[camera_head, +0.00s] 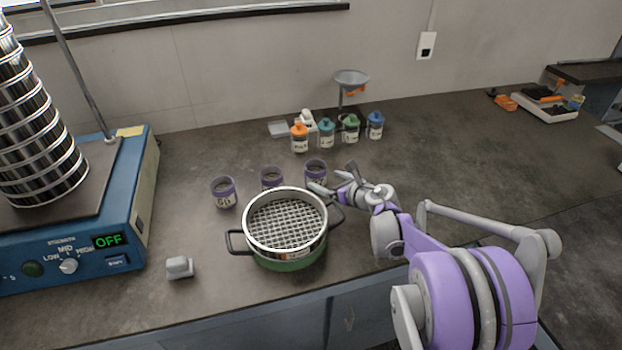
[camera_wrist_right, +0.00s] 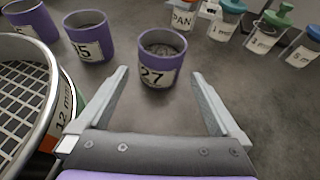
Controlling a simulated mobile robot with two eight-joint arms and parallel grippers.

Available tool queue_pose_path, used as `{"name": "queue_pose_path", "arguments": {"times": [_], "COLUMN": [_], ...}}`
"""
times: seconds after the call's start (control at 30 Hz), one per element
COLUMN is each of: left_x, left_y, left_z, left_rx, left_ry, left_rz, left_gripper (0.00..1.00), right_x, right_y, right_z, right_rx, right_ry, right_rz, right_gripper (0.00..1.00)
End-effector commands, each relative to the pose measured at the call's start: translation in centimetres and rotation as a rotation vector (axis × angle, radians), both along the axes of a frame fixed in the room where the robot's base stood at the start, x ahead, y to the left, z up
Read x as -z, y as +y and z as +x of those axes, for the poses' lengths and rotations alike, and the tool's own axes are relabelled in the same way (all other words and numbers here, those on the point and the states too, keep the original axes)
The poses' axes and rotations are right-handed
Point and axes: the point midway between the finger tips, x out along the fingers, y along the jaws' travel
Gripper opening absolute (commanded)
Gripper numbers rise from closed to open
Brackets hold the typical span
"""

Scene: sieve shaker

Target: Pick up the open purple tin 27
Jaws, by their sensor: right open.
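The open purple tin 27 (camera_head: 316,170) stands upright on the bench, the rightmost of three purple tins in the head view. In the right wrist view, tin 27 (camera_wrist_right: 160,68) faces me with its label and has dark grains inside. My right gripper (camera_head: 335,178) is open and low over the bench, beside the tin. In the wrist view its fingers point toward the tin, which lies just ahead and centred in the gap, apparently untouched. My left gripper is not in view.
A green pot with a sieve (camera_head: 286,262) stands close to the gripper's left. Purple tins 35 (camera_wrist_right: 88,40) and 60 (camera_head: 224,193) stand left of tin 27. Several lidded jars (camera_head: 326,136) stand behind.

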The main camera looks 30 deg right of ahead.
Motion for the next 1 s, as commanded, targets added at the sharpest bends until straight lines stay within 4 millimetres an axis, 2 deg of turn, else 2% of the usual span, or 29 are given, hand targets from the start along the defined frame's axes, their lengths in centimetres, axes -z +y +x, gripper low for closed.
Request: {"name": "queue_pose_path", "arguments": {"times": [0.27, 0.5, 0.8, 0.87, 1.0], "left_x": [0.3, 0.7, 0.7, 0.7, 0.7], "left_y": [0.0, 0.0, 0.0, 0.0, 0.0], "left_z": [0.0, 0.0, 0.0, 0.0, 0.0], "left_rx": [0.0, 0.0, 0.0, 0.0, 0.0], "left_ry": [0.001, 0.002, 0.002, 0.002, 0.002], "left_rz": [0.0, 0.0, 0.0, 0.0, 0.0], "left_gripper": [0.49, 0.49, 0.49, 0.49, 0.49], "right_x": [1.0, 2.4, 2.6, 2.6, 2.6], "right_y": [0.2, 0.3, 0.3, 0.3, 0.3], "right_z": [2.3, 5.5, 6.1, 6.1, 6.1], "right_rx": [-0.001, 0.0, 0.002, 0.002, 0.002], "right_ry": [-0.001, -0.001, -0.002, -0.002, -0.002], "right_rz": [0.001, 0.003, 0.003, 0.003, 0.003], "right_gripper": [1.0, 1.0, 1.0, 0.93, 0.68]}}
